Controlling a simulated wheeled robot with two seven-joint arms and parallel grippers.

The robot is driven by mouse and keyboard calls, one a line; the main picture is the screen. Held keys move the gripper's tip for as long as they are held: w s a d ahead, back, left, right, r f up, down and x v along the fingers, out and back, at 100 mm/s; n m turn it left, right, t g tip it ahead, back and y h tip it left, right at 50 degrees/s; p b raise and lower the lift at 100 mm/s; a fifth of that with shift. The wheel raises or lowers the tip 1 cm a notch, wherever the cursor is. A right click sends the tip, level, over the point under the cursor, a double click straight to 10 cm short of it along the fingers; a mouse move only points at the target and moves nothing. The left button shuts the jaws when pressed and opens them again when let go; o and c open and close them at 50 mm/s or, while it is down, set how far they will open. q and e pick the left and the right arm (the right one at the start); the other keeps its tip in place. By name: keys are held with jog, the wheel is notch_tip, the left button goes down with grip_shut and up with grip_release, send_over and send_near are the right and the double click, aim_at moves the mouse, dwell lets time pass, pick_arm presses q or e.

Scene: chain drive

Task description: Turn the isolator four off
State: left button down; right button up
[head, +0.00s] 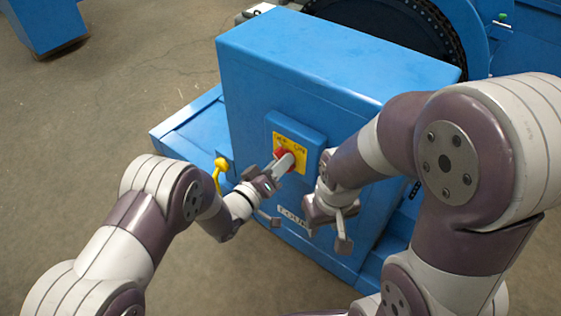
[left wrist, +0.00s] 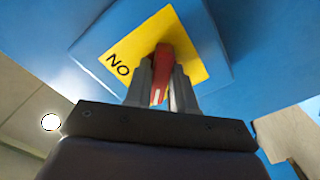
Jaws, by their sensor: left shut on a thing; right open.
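The isolator has a red handle (head: 281,153) on a yellow plate (head: 291,146), mounted on the front of a blue cabinet (head: 252,118). My left gripper (head: 282,165) is at the handle, shut on it. In the left wrist view the red handle (left wrist: 161,72) stands between the two fingers of my left gripper (left wrist: 160,85), and the yellow plate (left wrist: 185,35) shows the letters "NO" behind it. The full lettering and the handle's exact angle are partly hidden by the fingers. My right gripper (head: 330,225) is open and empty, low in front of the cabinet, right of the handle.
A yellow knobbed part (head: 220,170) stands at the cabinet's left side, close to my left wrist. A large dark chain wheel (head: 400,30) is behind the cabinet. Bare floor (head: 100,100) lies to the left.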

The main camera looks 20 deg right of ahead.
pick_arm(q)
jog(key=shift+f, duration=0.1)
dwell(0.3)
jog(key=c, duration=1)
grip_release()
jog(key=shift+c, duration=0.2)
jog(key=p+v, duration=0.3)
jog(key=v, duration=0.9)
jog(key=shift+s+a, duration=0.3)
